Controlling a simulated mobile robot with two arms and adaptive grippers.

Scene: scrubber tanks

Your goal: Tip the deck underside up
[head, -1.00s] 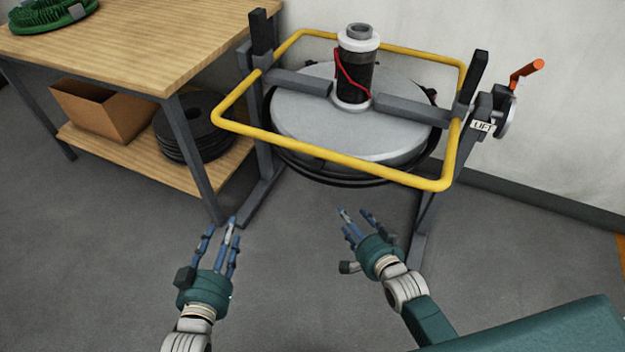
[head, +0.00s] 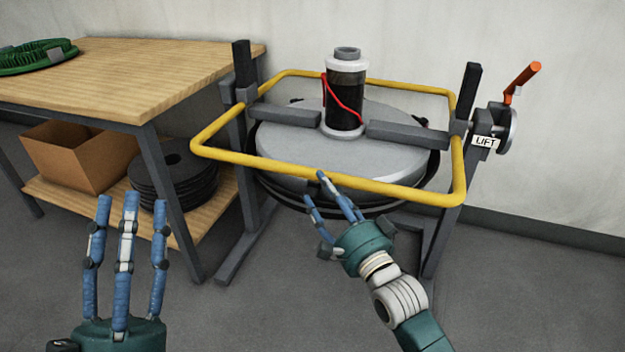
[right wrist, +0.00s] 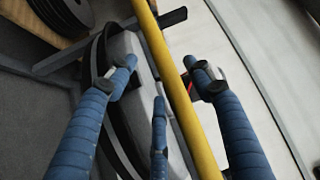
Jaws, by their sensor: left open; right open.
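The deck (head: 285,147) is a grey round disc with a dark rim, lying level in a dark stand. A black and white motor with a red cable stands upright on it, so its upper side faces up. A yellow tube frame (head: 300,172) surrounds the deck. My right gripper (head: 325,190) is open at the front bar, fingertips overlapping it in the head view. In the right wrist view the yellow bar (right wrist: 180,85) runs between its spread fingers; contact is unclear. My left gripper (head: 131,215) is open and empty, left of the stand. The deck's underside is hidden.
An orange-handled crank (head: 522,80) with a LIFT label (head: 485,141) is on the stand's right post. A wooden bench (head: 130,75) at left carries a green ring (head: 38,55); its shelf holds a cardboard box (head: 75,155) and black discs (head: 172,172). A wall stands behind.

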